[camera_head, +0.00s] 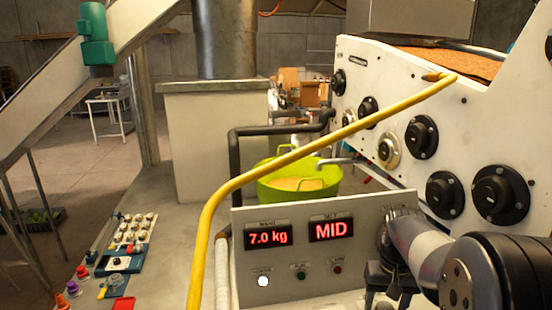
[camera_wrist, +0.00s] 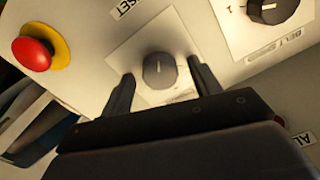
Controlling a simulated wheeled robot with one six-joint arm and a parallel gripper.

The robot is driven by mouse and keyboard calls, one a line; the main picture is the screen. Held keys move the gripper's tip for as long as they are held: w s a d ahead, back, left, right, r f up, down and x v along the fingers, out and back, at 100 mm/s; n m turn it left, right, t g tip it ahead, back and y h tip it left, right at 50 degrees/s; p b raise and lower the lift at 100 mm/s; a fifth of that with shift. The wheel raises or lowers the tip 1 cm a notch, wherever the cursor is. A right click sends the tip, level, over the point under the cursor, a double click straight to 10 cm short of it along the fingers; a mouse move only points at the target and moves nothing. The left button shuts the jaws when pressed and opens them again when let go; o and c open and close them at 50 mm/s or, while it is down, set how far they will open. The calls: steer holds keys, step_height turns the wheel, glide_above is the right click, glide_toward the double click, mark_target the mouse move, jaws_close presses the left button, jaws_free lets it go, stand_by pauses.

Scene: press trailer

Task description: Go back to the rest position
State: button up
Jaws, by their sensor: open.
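My gripper (camera_wrist: 162,82) is open in the wrist view, its two dark fingers spread to either side of a dark round knob (camera_wrist: 160,70) on a pale square plate. I cannot tell whether the fingers touch the knob or stand short of it. In the head view, my arm comes in from the lower right and my gripper (camera_head: 383,285) shows dark and partly hidden, low beside the right part of the display panel (camera_head: 290,276). The panel reads "7.0 kg" and "MID".
A red emergency button (camera_wrist: 34,53) and a second knob (camera_wrist: 271,8) sit near my gripper. A yellow hose (camera_head: 300,152) arches across the front. A green tub (camera_head: 330,182) stands behind the panel, and a white machine (camera_head: 400,95) with black knobs fills the right.

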steer(key=n+b, duration=0.1)
steer(key=n, duration=0.3)
steer(key=shift+n, duration=0.4)
steer(key=n+b, duration=0.1)
steer(key=n, duration=0.2)
steer(key=shift+n, duration=0.4)
steer(key=n+b, duration=0.2)
steer(key=n, duration=0.2)
steer(key=shift+f, duration=0.1)
steer(key=shift+n+b, duration=0.8)
steer(key=shift+n, duration=1.3)
